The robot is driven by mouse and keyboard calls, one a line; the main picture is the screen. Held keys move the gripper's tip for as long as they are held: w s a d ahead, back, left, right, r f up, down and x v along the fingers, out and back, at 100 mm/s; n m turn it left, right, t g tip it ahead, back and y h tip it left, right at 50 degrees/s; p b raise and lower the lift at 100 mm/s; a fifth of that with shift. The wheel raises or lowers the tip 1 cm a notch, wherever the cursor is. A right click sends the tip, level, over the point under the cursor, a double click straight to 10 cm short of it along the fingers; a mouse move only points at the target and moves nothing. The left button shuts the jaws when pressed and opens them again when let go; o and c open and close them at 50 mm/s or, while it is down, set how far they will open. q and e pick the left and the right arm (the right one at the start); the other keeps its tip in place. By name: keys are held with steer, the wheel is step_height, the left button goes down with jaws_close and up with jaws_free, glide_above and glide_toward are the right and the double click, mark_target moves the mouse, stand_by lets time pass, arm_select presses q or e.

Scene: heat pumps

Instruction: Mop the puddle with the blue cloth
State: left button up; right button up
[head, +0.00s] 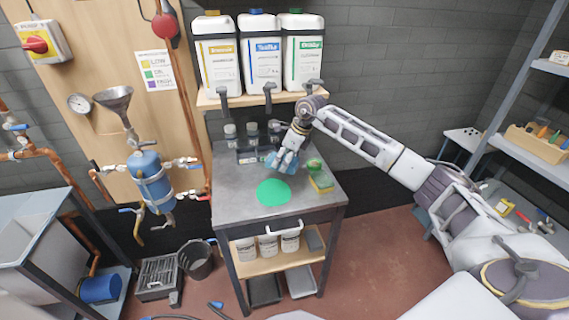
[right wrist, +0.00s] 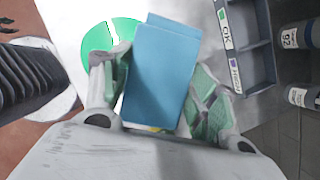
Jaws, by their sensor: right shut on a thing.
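The green puddle (head: 273,192) lies on the grey top of the workbench (head: 234,208), towards its front. My right gripper (head: 284,158) is over the bench behind the puddle, shut on the blue cloth (head: 273,163). In the right wrist view the cloth (right wrist: 162,75) shows as a folded blue block between the fingers (right wrist: 160,95). Part of the puddle (right wrist: 98,45) shows beyond it at the upper left. I cannot tell whether the cloth touches the bench top. My left gripper is not in view.
A yellow and green sponge-like block (head: 321,182) sits right of the puddle, with a round green thing (head: 314,165) behind it. A grey rack (head: 248,155) with bottles stands at the bench's back left. White canisters (head: 262,60) stand on the shelf above.

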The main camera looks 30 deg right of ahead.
steer(key=shift+w+d+r+m, duration=0.1)
steer(key=shift+w+r+m, duration=0.05)
steer(key=shift+m, duration=0.25)
